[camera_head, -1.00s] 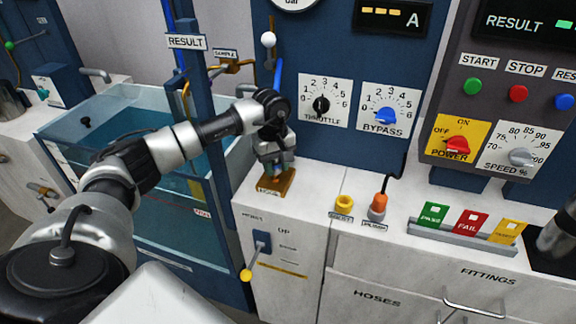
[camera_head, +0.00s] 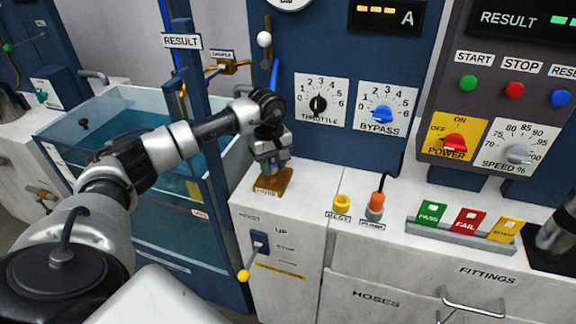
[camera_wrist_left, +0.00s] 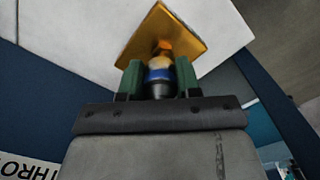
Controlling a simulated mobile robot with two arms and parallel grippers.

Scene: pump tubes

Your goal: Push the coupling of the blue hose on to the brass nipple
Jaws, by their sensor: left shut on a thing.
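My left gripper (camera_head: 271,165) points down over the brass plate (camera_head: 281,186) labelled HOSE on the bench. In the left wrist view its two green fingers (camera_wrist_left: 158,80) are shut on the coupling (camera_wrist_left: 158,76), which has a blue band and a dark grey collar. The brass nipple (camera_wrist_left: 162,48) rises from the plate right at the coupling's end, roughly in line with it. I cannot tell how far the coupling sits over the nipple. Part of the blue hose (camera_head: 275,72) shows above the wrist; the rest is hidden behind the arm.
A yellow ring-shaped fitting (camera_head: 342,202) and an orange-topped plug (camera_head: 376,202) with a black cable stand to the right. Further right is a tray (camera_head: 460,238) with coloured tags. The blue panel rises close behind, and a water tank (camera_head: 110,135) stands left.

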